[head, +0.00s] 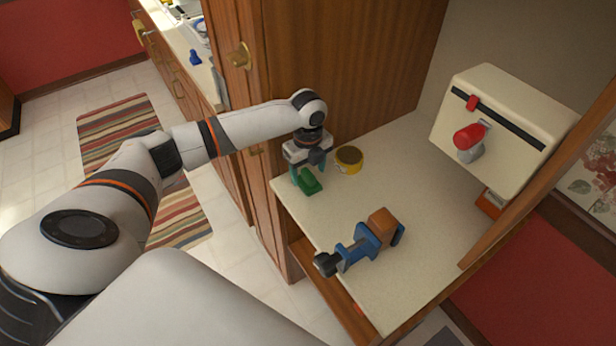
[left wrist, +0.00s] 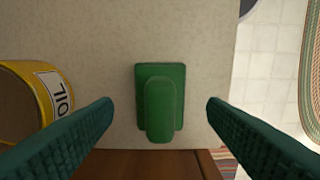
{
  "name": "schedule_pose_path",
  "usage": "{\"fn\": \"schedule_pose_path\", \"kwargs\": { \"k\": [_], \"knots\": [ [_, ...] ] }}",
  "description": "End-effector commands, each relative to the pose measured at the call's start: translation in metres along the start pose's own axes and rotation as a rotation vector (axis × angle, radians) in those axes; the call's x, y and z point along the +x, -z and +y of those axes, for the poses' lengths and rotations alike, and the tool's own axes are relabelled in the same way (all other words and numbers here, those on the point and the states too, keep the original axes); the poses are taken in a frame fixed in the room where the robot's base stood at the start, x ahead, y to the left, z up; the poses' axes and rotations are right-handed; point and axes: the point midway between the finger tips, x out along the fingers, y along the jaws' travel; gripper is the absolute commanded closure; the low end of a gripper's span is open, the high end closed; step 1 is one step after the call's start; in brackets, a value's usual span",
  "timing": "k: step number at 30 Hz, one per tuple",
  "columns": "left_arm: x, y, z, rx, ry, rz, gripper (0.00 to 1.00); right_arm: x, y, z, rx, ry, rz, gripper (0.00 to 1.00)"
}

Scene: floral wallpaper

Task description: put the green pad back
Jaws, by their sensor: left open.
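The green pad (head: 311,183) lies on the pale worktop near its left edge. In the left wrist view the green pad (left wrist: 160,105) shows from above, a flat block with a raised rounded grip, midway between the fingers. My left gripper (head: 304,172) is above and beside it, with its teal fingers spread wide. In the left wrist view the open fingers (left wrist: 160,117) stand one on each side of the pad, with clear gaps and no visible contact. My right gripper is not in view.
A yellow can (head: 349,160) stands close to the right of my left gripper. A blue tool with an orange-brown block (head: 382,224) lies nearer on the worktop (head: 420,190). A cream box (head: 505,125) with a red-handled part is at the right. A tall wooden cabinet (head: 335,65) rises behind.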

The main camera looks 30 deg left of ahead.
Motion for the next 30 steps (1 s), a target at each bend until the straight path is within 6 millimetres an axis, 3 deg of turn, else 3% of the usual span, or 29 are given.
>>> {"fn": "schedule_pose_path", "kwargs": {
  "k": [6, 12, 18, 30],
  "knots": [
    [-0.048, 0.001, 0.001, 0.0, -0.005, 0.003, 0.33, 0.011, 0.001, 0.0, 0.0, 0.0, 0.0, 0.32],
    [-0.08, 0.001, 0.001, -0.001, -0.004, 0.001, 0.33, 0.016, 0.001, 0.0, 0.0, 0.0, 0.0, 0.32],
    [-0.091, 0.001, 0.001, -0.001, -0.002, 0.001, 0.33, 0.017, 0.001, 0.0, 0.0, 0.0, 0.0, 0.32],
    [-0.091, 0.001, 0.0, -0.002, -0.001, 0.0, 0.33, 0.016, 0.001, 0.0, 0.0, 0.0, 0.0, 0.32]
  ]
}}
